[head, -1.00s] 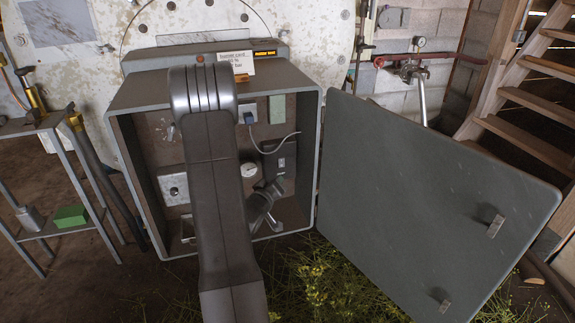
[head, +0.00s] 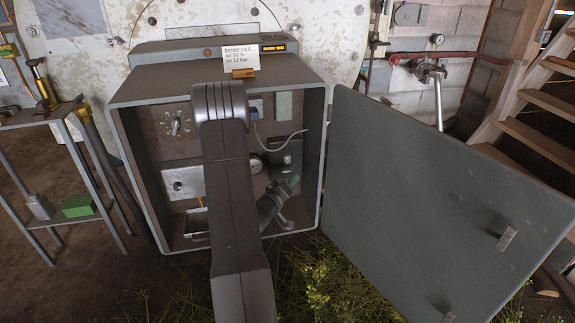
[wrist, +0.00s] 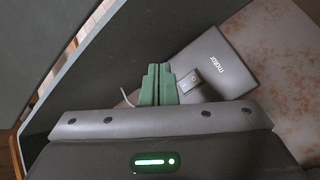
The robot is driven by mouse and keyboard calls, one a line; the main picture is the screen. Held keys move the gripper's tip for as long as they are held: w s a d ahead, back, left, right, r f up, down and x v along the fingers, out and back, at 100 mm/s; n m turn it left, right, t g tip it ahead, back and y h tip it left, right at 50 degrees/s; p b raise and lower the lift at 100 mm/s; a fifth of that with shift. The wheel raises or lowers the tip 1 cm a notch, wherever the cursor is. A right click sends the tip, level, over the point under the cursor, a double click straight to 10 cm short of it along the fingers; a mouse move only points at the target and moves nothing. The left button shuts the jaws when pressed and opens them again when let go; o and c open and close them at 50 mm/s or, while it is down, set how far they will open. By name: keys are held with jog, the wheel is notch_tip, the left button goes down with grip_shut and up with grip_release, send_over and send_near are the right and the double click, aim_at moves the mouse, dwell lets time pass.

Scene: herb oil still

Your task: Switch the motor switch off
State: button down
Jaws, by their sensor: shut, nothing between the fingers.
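The motor switch is a dark grey plate marked "motor" (wrist: 225,62) with a small light toggle (wrist: 191,84). In the head view the plate (head: 272,163) is on the right inside the open cabinet, partly behind my arm. My gripper (wrist: 158,70) has green fingers pressed together with nothing between them. In the wrist view the fingertips are just left of the toggle, beside the plate's edge. In the head view my gripper (head: 294,181) is inside the cabinet, just below the switch. I cannot tell whether it touches the switch or which way the toggle is set.
The grey cabinet (head: 320,120) is open, its door (head: 430,200) swung to the right. Inside are a dial knob (head: 176,126), a white round gauge (head: 256,164) and a loose cable (head: 285,140). A card (head: 239,57) stands on top. A side stand (head: 60,118) is at left.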

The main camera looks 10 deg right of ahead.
jog(key=w, duration=0.7)
jog(key=shift+w+a+f, duration=0.15)
jog(key=shift+w+f, duration=0.1)
jog(key=shift+f, duration=0.2)
dwell(1.6)
jog(key=shift+w, duration=0.4)
jog(key=shift+w, duration=0.3)
dwell(0.4)
dwell(0.3)
jog(key=shift+s, duration=0.75)
jog(key=shift+s, duration=0.1)
jog(key=shift+s+r+b, duration=0.15)
jog(key=shift+s, duration=1.05)
jog(key=shift+s+r+b, duration=0.15)
jog(key=shift+s, duration=1.05)
